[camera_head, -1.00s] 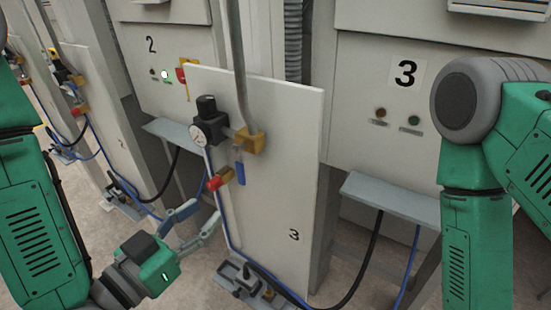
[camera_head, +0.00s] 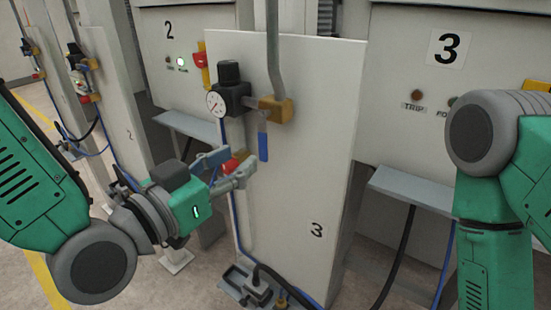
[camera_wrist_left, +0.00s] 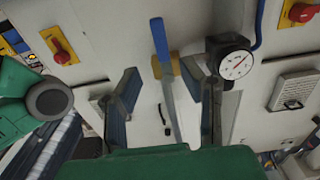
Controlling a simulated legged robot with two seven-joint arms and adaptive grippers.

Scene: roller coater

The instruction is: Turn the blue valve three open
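The blue valve handle (camera_head: 263,142) hangs straight down below a yellow-brass fitting (camera_head: 277,110) on the white panel marked 3. My left gripper (camera_head: 242,160) is open, just left of the handle and slightly lower in the head view. In the left wrist view the blue handle (camera_wrist_left: 160,45) lies between and beyond the two spread fingers of my left gripper (camera_wrist_left: 163,88), apart from both. The fingers partly hide a red fitting (camera_head: 232,164) in the head view. My right arm shows at the right, but its gripper is out of view.
A black regulator with a white gauge (camera_head: 216,103) sits left of the valve, close to one finger in the left wrist view. A grey pipe (camera_head: 273,45) rises above. A grey shelf (camera_head: 412,190) juts out at right. Hoses and a floor fitting (camera_head: 250,288) lie below.

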